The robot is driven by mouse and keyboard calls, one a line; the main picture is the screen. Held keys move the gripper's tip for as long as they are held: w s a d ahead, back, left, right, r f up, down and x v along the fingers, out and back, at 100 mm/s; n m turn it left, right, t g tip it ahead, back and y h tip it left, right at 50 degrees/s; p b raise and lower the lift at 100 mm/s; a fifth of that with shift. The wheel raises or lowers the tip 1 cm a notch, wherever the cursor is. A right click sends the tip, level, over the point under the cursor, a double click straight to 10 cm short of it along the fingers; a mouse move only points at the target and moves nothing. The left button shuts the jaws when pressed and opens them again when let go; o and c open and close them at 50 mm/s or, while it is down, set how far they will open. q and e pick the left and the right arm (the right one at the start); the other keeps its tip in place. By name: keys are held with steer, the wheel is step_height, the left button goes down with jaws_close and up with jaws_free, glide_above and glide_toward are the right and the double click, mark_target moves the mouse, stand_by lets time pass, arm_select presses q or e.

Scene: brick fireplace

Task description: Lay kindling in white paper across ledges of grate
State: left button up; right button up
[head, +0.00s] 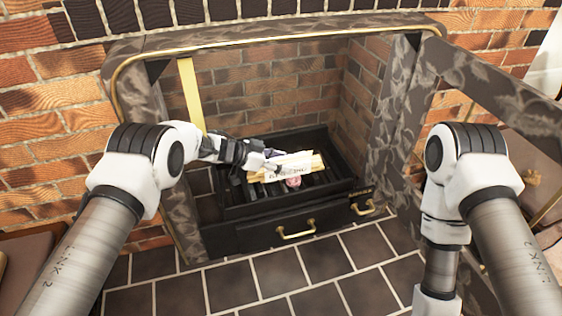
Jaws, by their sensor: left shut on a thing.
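The kindling (312,160) is a bundle of pale yellow sticks wrapped in white paper (288,176) with dark lettering. It is inside the fireplace over the black grate (240,212), lying roughly level. My left gripper (262,163) reaches in from the left and is shut on the left part of the bundle. I cannot tell whether the bundle touches the grate's ledges. The dark bars of the grate show in front of and below it. My right arm hangs down at the right, and its gripper is out of the picture.
A small pinkish thing (293,182) shows just below the bundle. The grate's front has brass handles (297,231). A marbled surround with brass trim (180,225) frames the opening, with brick walls inside. The dark tiled hearth (235,287) in front is clear.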

arm_select(q)
steer(key=shift+f, duration=0.4)
steer(key=o, duration=1.4)
